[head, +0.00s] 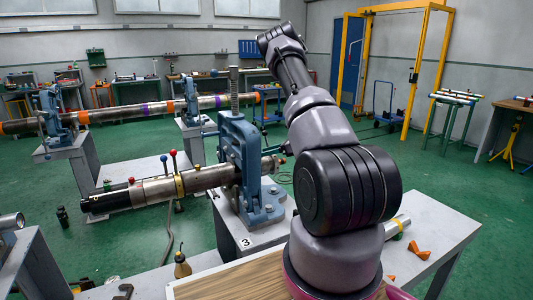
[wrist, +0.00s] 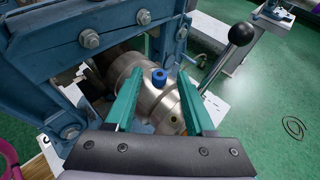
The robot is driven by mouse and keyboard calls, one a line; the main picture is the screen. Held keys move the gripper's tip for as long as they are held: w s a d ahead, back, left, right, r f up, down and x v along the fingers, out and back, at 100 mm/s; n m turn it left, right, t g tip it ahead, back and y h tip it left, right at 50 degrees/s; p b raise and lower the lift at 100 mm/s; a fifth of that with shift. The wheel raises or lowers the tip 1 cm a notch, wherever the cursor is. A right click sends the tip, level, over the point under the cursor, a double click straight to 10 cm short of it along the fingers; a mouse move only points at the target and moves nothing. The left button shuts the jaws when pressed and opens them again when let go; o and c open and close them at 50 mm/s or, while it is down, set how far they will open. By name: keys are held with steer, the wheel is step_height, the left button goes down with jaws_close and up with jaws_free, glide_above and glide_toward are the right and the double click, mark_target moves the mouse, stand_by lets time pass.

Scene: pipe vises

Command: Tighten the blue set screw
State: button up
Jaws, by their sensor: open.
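The blue set screw (wrist: 159,76) stands on top of a short shiny metal collar (wrist: 150,100) on the pipe, just outside the blue vise frame. In the wrist view my gripper (wrist: 160,73) is open, with one teal finger on each side of the screw. A gap shows between the screw and each finger. I cannot tell how far the fingertips are above the collar.
A lever with a black ball (wrist: 242,31) rises right of my fingers. The vise's upper bar (wrist: 110,30) with bolts lies close beyond them. In the head view, red and blue ball-ended levers (head: 173,154) stand on the pipe. Green floor (wrist: 285,95) is open to the right.

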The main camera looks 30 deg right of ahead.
jaws_close()
steer(key=shift+a, duration=0.1)
steer(key=shift+a+m+t+h, duration=0.1)
steer(key=shift+m+t+h, duration=0.8)
steer(key=shift+m+h, duration=0.25)
jaws_free()
steer(key=shift+s, duration=0.1)
steer(key=v, duration=1)
steer(key=shift+s+d+r, duration=0.2)
steer(key=shift+s+d, duration=0.05)
